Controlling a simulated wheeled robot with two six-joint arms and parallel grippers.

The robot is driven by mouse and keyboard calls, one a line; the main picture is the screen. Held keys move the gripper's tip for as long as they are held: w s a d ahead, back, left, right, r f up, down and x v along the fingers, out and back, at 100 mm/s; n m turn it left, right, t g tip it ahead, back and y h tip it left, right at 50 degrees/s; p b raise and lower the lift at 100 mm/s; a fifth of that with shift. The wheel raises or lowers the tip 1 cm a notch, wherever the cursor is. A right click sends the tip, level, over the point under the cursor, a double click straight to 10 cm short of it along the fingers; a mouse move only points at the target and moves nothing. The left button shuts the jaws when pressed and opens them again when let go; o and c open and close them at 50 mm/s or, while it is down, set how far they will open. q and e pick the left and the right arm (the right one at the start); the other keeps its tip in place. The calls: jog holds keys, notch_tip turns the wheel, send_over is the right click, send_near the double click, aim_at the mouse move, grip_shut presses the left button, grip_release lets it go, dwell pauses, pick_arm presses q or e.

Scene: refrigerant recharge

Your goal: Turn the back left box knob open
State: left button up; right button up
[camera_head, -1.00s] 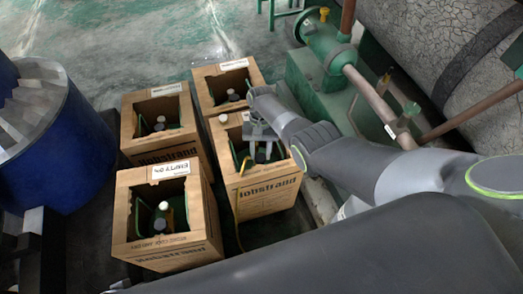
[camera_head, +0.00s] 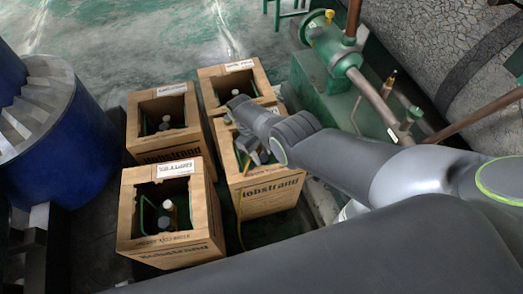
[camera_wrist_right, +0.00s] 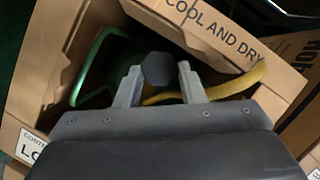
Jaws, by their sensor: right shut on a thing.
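Four cardboard boxes stand in two rows in the head view. The back left box (camera_head: 165,152) has an open top with dark and pale bottle tops (camera_head: 164,124) inside. My right gripper (camera_head: 262,156) is at the front right box (camera_head: 268,192), reaching down into its open top. In the right wrist view my right gripper (camera_wrist_right: 160,85) has its fingers on either side of a dark round knob (camera_wrist_right: 158,68) and is shut on it. A yellow hose (camera_wrist_right: 235,85) and a green handle (camera_wrist_right: 90,65) show beside it. My left gripper is not in view.
The back right box (camera_head: 258,77) and front left box (camera_head: 205,246) stand close by. A blue drum (camera_head: 75,150) is at the left. Green machinery with pipes (camera_head: 335,50) stands behind on the right. Open green floor (camera_head: 130,50) lies at the back.

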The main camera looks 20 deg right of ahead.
jog(key=shift+s+a+r+n+h+p, duration=0.15)
jog(key=shift+n+h+p, duration=0.2)
jog(key=shift+n, duration=0.55)
jog(key=shift+n+t+p, duration=0.45)
jog(key=shift+n+t, duration=0.05)
jog(key=shift+n, duration=0.3)
jog(key=shift+n+h, duration=0.25)
jog(key=shift+n, duration=0.05)
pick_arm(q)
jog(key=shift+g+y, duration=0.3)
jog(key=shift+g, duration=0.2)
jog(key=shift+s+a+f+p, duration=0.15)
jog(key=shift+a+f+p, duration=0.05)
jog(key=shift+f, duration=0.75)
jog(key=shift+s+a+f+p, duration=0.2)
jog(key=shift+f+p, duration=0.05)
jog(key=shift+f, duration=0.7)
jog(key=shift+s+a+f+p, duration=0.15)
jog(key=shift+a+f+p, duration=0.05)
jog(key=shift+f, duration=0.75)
pick_arm(e)
jog(key=shift+a+n+t, duration=0.1)
jog(key=shift+n+t, duration=0.4)
jog(key=shift+n, duration=0.5)
jog(key=o, duration=0.7)
